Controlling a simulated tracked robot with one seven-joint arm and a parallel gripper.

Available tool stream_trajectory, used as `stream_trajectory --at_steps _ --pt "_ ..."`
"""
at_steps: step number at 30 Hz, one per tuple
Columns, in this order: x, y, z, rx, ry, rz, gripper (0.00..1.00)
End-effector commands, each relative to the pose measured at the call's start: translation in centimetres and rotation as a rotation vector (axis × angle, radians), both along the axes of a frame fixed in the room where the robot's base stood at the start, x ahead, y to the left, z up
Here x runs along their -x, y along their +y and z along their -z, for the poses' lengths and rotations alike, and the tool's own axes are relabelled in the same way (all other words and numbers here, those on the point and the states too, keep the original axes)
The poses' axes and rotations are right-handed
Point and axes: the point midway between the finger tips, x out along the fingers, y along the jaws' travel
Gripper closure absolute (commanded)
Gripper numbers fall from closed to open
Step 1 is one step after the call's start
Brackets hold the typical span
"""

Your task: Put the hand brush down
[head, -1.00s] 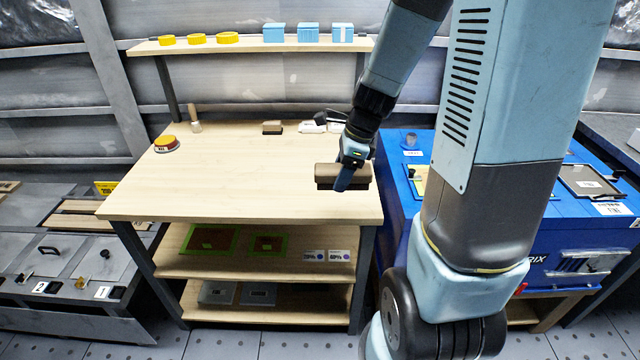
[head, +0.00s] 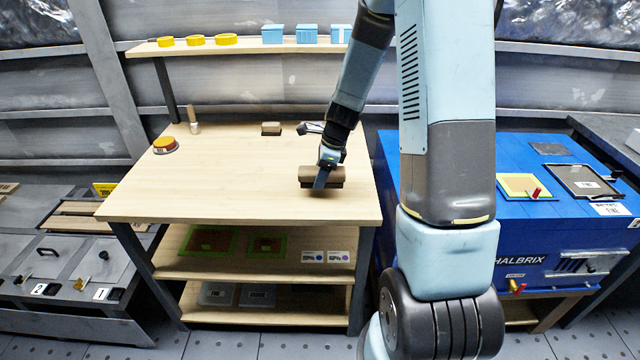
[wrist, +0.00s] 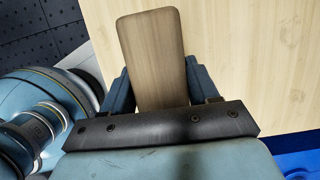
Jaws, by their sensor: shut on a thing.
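The hand brush (head: 335,173) has a brown wooden body with a darker underside. My gripper (head: 321,180) is shut on it, over the right part of the wooden workbench (head: 230,185). I cannot tell whether the brush touches the bench top or hangs just above it. In the wrist view the brush's flat wooden back (wrist: 152,55) shows between my gripper's two fingers (wrist: 158,92), with pale bench top to its right. Its bristles are hidden there.
A small brown block (head: 271,129) lies at the back. A blue cabinet (head: 515,225) stands right. The bench's left and middle are clear.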

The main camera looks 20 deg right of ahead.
Motion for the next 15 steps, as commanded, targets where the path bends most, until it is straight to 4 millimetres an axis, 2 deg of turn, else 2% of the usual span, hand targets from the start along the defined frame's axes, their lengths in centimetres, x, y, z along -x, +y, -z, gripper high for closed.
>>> stream_trajectory --at_steps 8,15 --pt "-0.9 0.1 1.1 -0.001 0.0 -0.001 0.89" --pt "-0.8 0.1 3.9 -0.001 0.001 0.001 0.89"
